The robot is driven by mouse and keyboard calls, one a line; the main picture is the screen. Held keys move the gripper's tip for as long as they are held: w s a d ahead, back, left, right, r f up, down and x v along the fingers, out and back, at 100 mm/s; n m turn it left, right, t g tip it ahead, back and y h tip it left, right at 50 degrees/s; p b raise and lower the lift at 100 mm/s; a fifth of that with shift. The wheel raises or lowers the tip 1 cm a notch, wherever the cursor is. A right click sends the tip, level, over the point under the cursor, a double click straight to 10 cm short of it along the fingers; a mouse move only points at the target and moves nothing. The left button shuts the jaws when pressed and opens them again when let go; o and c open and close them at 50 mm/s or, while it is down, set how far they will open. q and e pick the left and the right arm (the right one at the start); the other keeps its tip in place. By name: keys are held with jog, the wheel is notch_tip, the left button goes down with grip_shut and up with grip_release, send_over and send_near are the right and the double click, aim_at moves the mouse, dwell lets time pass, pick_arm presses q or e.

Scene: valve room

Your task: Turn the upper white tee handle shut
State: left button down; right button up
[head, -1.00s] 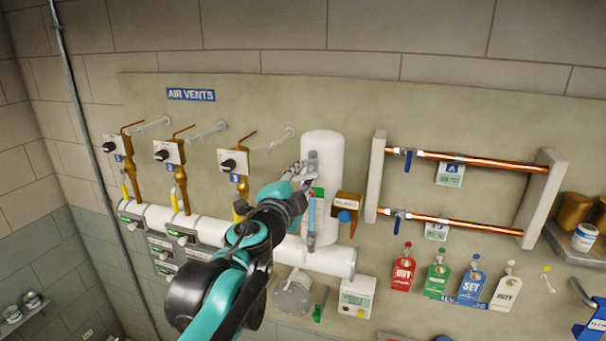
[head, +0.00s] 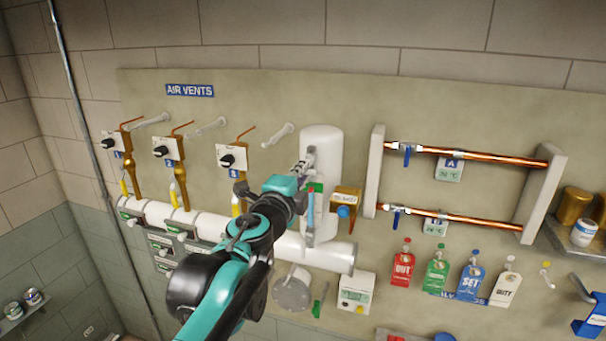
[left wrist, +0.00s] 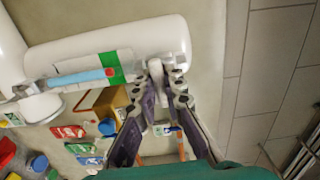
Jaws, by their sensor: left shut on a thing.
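The white vertical tank (head: 326,145) has a sight glass (head: 311,213) on its front, with a blue column and a green and red mark. The upper white tee handle (left wrist: 155,69) is at the upper end of the glass, seen between my fingers in the left wrist view. My left gripper (head: 303,172) is shut on it in front of the tank; the fingers (left wrist: 166,88) also show in the left wrist view. The fingers hide part of the handle, so its exact angle is hard to tell. My right gripper is not in view.
A brass block with a blue knob (head: 344,211) sits close right of the glass. A white horizontal pipe (head: 335,256) runs below. Air vent valves (head: 235,157) stand left, copper pipes (head: 470,158) right. Coloured tags (head: 437,268) hang lower right.

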pick_arm(q)
jog(key=shift+m, duration=0.4)
jog(key=c, duration=1.6)
grip_release()
jog(key=shift+s, duration=0.1)
jog(key=v, duration=1.1)
jog(key=shift+s, duration=0.35)
jog(key=shift+a, duration=0.1)
